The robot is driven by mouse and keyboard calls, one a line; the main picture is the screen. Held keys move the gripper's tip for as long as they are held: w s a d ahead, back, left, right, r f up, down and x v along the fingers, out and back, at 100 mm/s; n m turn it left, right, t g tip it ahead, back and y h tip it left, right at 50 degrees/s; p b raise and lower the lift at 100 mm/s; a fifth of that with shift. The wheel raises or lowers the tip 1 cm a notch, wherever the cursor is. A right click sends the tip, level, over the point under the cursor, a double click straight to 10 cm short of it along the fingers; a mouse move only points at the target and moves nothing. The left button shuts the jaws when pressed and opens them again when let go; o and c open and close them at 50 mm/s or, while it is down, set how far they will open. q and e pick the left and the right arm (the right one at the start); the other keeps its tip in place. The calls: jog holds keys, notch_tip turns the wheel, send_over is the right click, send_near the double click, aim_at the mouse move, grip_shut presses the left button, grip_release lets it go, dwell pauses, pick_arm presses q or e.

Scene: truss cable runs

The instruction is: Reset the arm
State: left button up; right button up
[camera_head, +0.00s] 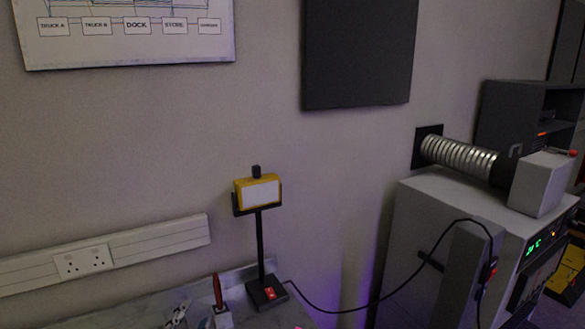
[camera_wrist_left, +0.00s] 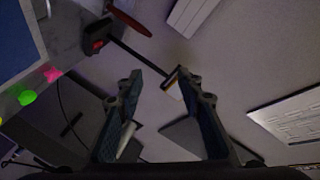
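My left gripper (camera_wrist_left: 158,78) shows in the left wrist view. Its two dark fingers stand well apart, with nothing held between them. The wall and a lamp with a yellow head (camera_wrist_left: 172,82) show in the gap beyond the fingertips. I cannot make out the left gripper clearly in the head view. My right gripper is in neither view.
The yellow lamp (camera_head: 257,192) stands on a bench (camera_head: 125,314) at the wall, near a red-handled tool (camera_head: 217,290). A black cable (camera_head: 400,290) runs right to a grey cabinet (camera_head: 420,215) with a silver duct (camera_head: 458,155). A socket strip (camera_head: 150,240) is on the wall.

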pick_arm(q)
jog(key=s+a+f+n+g+y, duration=0.15)
jog(key=s+f+n+g, duration=0.5)
jog(key=s+f, duration=0.75)
jog(key=s+d+f+n+g+h, duration=0.1)
jog(key=s+f+g, duration=0.2)
jog(key=s, duration=0.5)
jog(key=s+d+f+n+g+h, duration=0.1)
jog(key=s+f+g, duration=0.2)
jog(key=s, duration=0.5)
notch_tip(320, 180, down, 36)
jog(key=g+b, duration=0.2)
jog(key=b, duration=1)
jog(key=s+a+f+b, duration=0.1)
jog(key=s+f+b, duration=0.2)
jog(key=s+f, duration=0.3)
jog(key=s+a+f+b, duration=0.1)
jog(key=s+f+b, duration=0.2)
jog(key=f, duration=0.9)
jog(key=s+a+f+b, duration=0.1)
jog(key=s+f+b, duration=0.3)
jog(key=s+f, duration=0.5)
jog(key=shift+s+f+g, duration=0.25)
jog(key=shift+f+g, duration=0.1)
jog(key=shift+f, duration=0.2)
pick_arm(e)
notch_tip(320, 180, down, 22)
